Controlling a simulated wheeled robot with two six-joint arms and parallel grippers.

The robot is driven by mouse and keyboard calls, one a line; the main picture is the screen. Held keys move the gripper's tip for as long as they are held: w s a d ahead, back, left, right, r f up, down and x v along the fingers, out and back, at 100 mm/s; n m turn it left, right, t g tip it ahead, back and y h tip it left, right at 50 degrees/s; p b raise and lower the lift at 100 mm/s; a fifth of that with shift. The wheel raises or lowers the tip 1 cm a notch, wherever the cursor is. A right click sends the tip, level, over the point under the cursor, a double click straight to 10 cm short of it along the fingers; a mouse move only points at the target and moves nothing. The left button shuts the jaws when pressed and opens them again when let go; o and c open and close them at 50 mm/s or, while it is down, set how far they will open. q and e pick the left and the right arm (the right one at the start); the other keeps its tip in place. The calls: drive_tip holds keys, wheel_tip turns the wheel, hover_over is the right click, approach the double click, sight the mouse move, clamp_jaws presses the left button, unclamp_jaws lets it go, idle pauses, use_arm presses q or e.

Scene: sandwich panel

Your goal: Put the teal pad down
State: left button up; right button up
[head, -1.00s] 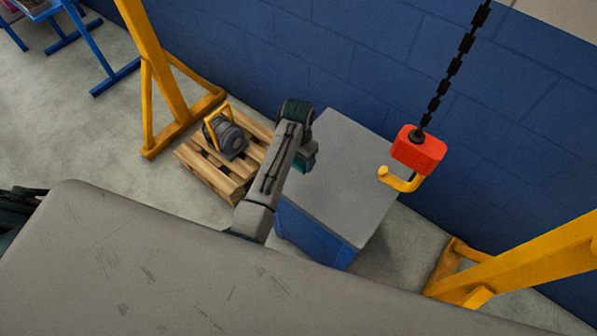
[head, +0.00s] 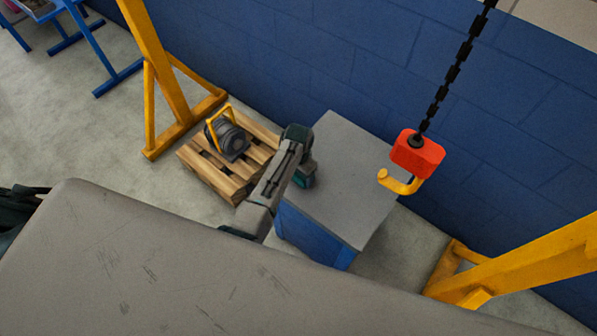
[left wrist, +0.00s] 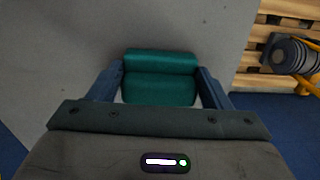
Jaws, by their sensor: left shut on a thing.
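The teal pad (left wrist: 158,88) sits between the two blue fingers of my left gripper (left wrist: 160,76) in the left wrist view. The gripper is shut on it. In the head view my left gripper (head: 304,177) is over the left part of the grey top of a blue cabinet (head: 350,165), and its wrist hides most of the pad. The grey top (left wrist: 60,45) also lies behind the pad in the left wrist view. I cannot tell whether the pad touches it. My right gripper is not in view.
A wooden pallet (head: 225,185) with a dark motor-like unit (head: 230,138) stands left of the cabinet. A red hook block (head: 417,154) with a yellow hook hangs on a chain at the cabinet's right. Yellow frame legs (head: 165,70) stand around. The cabinet top's right side is clear.

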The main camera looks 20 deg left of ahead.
use_arm(q)
drive_tip(key=o, duration=0.9)
drive_tip(key=shift+f+b, duration=0.15)
drive_tip(key=shift+b, duration=0.15)
wheel_tip(320, 180, up, 10)
drive_tip(key=shift+w+f+b, duration=0.1)
drive_tip(key=shift+f+b, duration=0.15)
drive_tip(key=shift+b, duration=0.55)
drive_tip(key=shift+r, duration=0.7)
